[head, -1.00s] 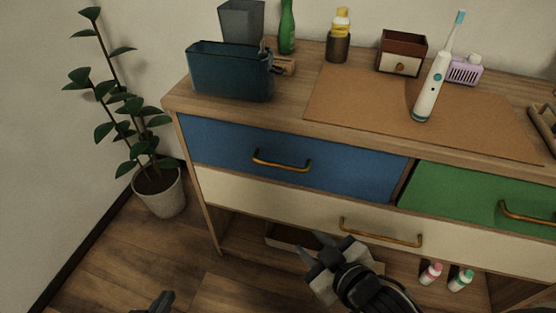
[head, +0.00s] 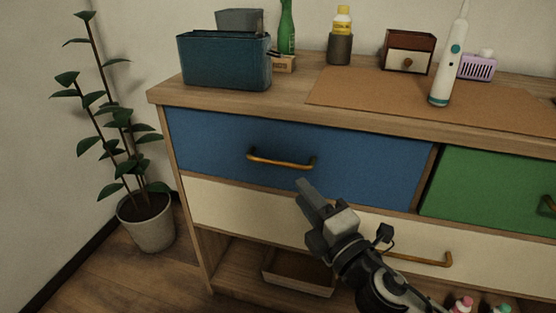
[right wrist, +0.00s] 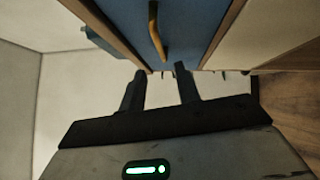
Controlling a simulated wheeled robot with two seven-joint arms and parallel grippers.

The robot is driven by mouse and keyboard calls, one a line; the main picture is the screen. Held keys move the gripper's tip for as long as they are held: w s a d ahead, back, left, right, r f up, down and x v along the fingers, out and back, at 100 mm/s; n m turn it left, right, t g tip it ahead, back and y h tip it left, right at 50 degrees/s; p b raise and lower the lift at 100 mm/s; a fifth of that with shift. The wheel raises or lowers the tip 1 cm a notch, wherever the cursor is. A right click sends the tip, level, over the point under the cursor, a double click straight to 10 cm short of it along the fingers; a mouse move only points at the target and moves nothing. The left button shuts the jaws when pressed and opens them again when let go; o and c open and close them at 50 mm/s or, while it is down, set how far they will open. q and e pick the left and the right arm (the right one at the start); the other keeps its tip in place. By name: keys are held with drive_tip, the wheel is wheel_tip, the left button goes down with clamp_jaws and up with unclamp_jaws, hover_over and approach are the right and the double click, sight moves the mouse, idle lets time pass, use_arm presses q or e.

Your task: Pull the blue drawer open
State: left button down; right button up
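The blue drawer (head: 360,172) is at the upper left of the wooden cabinet and looks shut, its front flush. Its brass bar handle (head: 281,161) runs across the front. My right gripper (head: 306,193) is just below the handle's right end, in front of the drawer, apart from it. In the right wrist view its two fingers (right wrist: 160,72) are spread with nothing between them. The handle (right wrist: 157,36) stands upright there, beyond the fingertips and in line with the gap, against the blue front (right wrist: 190,30). My left gripper is not in view.
A cream drawer (head: 235,208) lies below and a green drawer (head: 490,197) to the right. A potted plant (head: 147,222) stands at left.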

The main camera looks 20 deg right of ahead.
sight(278, 162)
drive_tip(key=x, duration=1)
drive_tip(key=shift+w, duration=0.4)
clamp_jaws()
